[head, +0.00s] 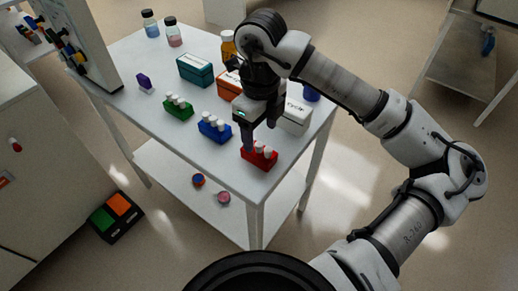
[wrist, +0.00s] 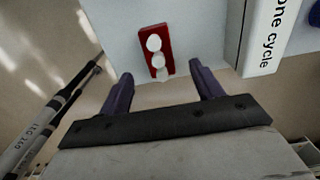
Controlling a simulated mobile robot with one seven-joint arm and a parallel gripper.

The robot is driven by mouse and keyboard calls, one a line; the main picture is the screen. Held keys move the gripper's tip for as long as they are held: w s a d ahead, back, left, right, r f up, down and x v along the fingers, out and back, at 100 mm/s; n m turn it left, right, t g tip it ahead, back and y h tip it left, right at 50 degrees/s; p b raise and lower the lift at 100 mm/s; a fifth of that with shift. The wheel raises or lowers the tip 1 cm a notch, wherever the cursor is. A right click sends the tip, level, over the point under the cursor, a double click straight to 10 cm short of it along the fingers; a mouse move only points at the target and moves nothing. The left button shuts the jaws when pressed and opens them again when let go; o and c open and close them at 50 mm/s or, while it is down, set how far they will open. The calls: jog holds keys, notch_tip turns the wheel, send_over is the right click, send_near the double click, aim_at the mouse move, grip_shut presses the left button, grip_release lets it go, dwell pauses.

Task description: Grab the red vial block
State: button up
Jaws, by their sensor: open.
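The red vial block (head: 259,158) sits near the front right corner of the white table, with white-capped vials in it. In the wrist view the red vial block (wrist: 155,36) lies ahead of the fingertips, roughly centred between them, its near end close to the table edge. My gripper (head: 262,142) is over the block in the head view and partly hides it. In the wrist view my gripper (wrist: 161,82) has its two dark fingers apart with nothing between them. I cannot tell the exact height of the fingers over the block.
A white box (head: 295,117) stands right beside my gripper. A blue vial block (head: 215,128) and a green vial block (head: 178,107) stand to the left. A teal box (head: 195,70) and an orange box (head: 230,85) are behind. The front of the white table (head: 200,160) is clear.

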aim_at(259, 144)
jog(key=shift+a+f+p, duration=0.15)
jog(key=shift+f+p, duration=0.8)
jog(key=shift+f, duration=2.5)
jog(key=c, duration=1.2)
